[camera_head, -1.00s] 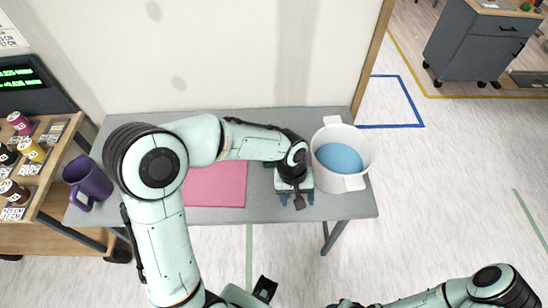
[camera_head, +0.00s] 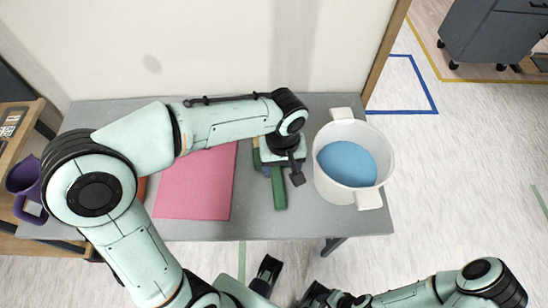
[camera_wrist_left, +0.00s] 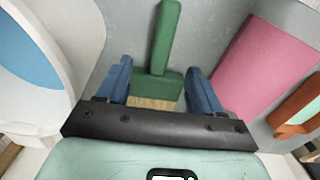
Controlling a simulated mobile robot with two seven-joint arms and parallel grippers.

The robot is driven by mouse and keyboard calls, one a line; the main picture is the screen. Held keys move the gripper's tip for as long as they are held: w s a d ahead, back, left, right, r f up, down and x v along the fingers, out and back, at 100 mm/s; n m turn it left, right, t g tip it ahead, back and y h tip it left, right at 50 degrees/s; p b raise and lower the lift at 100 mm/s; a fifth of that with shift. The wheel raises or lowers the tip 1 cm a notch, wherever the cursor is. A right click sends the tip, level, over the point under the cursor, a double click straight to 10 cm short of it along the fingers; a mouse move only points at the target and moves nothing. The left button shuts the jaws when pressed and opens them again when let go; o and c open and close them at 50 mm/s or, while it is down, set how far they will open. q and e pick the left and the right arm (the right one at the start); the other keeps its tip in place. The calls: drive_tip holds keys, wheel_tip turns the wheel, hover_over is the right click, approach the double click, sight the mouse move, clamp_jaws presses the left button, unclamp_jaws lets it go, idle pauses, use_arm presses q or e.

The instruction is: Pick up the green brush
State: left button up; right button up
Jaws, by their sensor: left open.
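The green brush (camera_head: 279,190) lies on the grey table between the pink sheet and the white bucket. In the left wrist view the brush (camera_wrist_left: 165,40) shows its long handle, its wide green head and pale bristles. My left gripper (camera_head: 271,168) is over the brush's head and partly hides it in the head view. In the wrist view its two blue fingers (camera_wrist_left: 159,75) are open on either side of the brush head, with gaps; the handle points away between them. My right arm (camera_head: 420,293) is low at the right; its fingers are not clear.
The white bucket (camera_head: 325,185) with blue contents stands close to the right of my left gripper. The pink sheet (camera_head: 198,190) lies to the left. An orange-and-green thing (camera_wrist_left: 298,108) lies beyond it. A purple mug (camera_head: 27,195) is at the far left. The table's front edge (camera_head: 290,238) is close.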

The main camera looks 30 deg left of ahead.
use_arm(q)
hover_over(278, 184)
drive_tip(key=f, duration=0.3)
drive_tip(key=d+f, duration=0.1)
drive_tip(key=f, duration=0.1)
drive_tip(key=shift+s+b, duration=0.15)
drive_tip(key=shift+b, duration=0.2)
drive_tip(key=shift+a+f+b, duration=0.2)
drive_tip(key=shift+a+f, duration=0.05)
drive_tip(key=shift+f, duration=1.15)
drive_tip(key=shift+a+f+b, duration=0.2)
drive_tip(key=shift+f, duration=1.15)
drive_tip(key=c, duration=1.1)
